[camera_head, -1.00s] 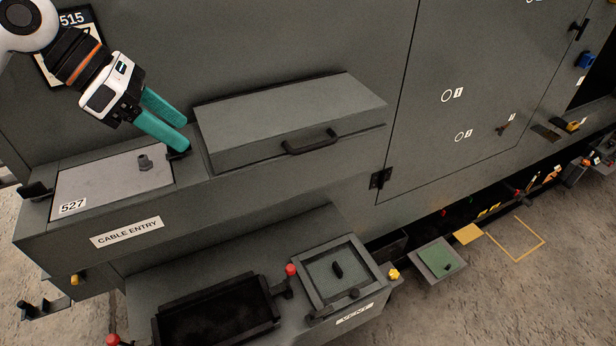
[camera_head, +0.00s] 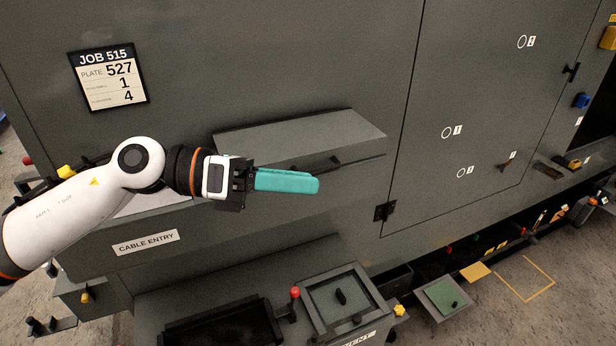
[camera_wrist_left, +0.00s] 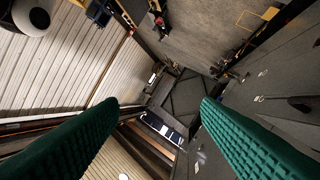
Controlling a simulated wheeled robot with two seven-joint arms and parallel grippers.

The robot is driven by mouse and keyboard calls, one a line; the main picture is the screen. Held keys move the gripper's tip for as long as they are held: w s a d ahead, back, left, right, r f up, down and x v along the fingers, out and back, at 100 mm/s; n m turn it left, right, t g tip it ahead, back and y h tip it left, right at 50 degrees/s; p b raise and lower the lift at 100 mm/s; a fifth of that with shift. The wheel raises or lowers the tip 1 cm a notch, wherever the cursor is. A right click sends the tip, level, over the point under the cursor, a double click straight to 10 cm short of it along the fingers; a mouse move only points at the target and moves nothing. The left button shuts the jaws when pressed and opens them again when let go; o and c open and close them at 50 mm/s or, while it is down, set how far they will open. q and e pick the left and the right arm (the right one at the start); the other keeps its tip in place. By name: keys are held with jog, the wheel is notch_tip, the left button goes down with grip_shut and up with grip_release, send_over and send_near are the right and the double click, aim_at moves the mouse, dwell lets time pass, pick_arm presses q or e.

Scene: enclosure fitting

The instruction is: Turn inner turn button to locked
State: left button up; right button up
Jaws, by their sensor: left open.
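My left gripper (camera_head: 316,183) is open and empty. It points right in the head view, in front of the grey hooded box, and its teal fingers overlap there. In the left wrist view the two fingers stand wide apart with nothing between them. The plate (camera_head: 150,206) at the cable entry is mostly covered by my left arm; only a light strip shows. The small dark turn button at the plate's right end is hidden behind my arm and wrist. My right gripper is in neither view now.
The hooded box (camera_head: 300,135) with a dark handle is just behind the gripper. A cable entry label (camera_head: 146,242) is below my arm. A lower ledge holds a dark open tray (camera_head: 225,330) and a framed vent lid (camera_head: 340,300). A large door (camera_head: 470,110) fills the right.

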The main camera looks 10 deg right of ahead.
pick_arm(q)
jog(key=shift+s+d+r+n+t+h, duration=0.1)
jog(key=shift+d+r+n+t+h, duration=0.25)
jog(key=shift+n+h, duration=0.3)
jog(key=shift+s+d+r+n+t+h, duration=0.15)
jog(key=shift+d+r+n+t+h, duration=0.2)
jog(key=shift+n+h, duration=0.3)
jog(key=shift+s+d+r+n+t+h, duration=0.1)
jog(key=shift+d+r+n+t+h, duration=0.1)
jog(key=shift+n+t+h, duration=0.4)
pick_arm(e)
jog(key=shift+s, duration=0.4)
